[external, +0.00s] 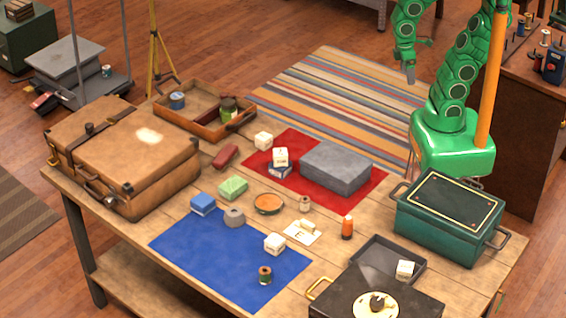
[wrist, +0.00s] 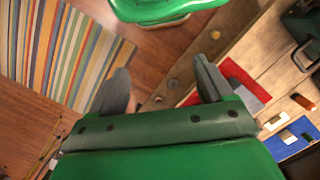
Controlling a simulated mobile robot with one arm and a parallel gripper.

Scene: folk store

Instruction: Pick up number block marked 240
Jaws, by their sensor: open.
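My gripper (external: 410,74) is up behind the table, away from the blocks. In the wrist view my gripper (wrist: 163,86) is open and empty, its two grey fingers apart.
The table holds a brown suitcase (external: 130,155), an open wooden tray (external: 190,122), a grey box (external: 336,167), a green chest (external: 450,220) and a dark case (external: 420,301). An orange spool (external: 347,228) stands near the chest. A striped rug (external: 320,95) lies on the floor behind.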

